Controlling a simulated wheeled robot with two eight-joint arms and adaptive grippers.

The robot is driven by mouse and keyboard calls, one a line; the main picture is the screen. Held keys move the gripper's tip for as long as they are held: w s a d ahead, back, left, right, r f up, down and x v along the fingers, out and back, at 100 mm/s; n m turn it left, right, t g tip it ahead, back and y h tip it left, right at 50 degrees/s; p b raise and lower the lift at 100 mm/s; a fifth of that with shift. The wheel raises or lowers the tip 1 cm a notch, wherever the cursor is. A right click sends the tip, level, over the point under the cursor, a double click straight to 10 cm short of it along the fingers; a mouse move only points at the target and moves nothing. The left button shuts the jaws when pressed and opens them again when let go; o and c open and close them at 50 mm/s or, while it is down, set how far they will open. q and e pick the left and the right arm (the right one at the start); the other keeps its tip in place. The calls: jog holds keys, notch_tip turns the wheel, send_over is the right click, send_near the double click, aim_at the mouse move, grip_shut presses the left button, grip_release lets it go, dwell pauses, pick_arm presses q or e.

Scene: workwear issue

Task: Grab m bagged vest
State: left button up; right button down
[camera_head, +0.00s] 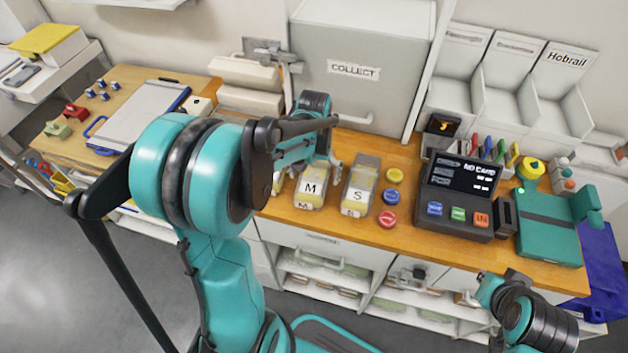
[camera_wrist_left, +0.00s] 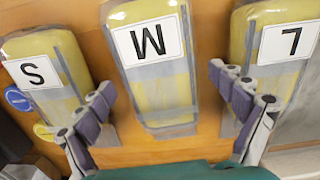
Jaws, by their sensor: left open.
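The M bagged vest (camera_head: 311,190) is a yellow vest in clear wrap with a white M label. It lies on the wooden counter, between an S bagged vest (camera_head: 358,190) and an L bag that is mostly hidden behind my arm in the head view. In the left wrist view the M bagged vest (camera_wrist_left: 160,85) is in the middle, the S bag (camera_wrist_left: 42,85) on the left and the L bag (camera_wrist_left: 270,75) on the right. My left gripper (camera_head: 311,163) is open and empty; its fingers (camera_wrist_left: 168,115) appear on either side of the M bag, over the gaps.
Yellow, blue and red round pieces (camera_head: 390,196) lie right of the S bag, beside a dark card terminal (camera_head: 461,195). A grey COLLECT cabinet (camera_head: 362,50) stands behind. A clipboard (camera_head: 142,112) lies left. My right arm (camera_head: 535,320) shows at bottom right.

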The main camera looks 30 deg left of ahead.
pick_arm(q)
jog(key=c, duration=1.3)
jog(key=shift+r, duration=0.1)
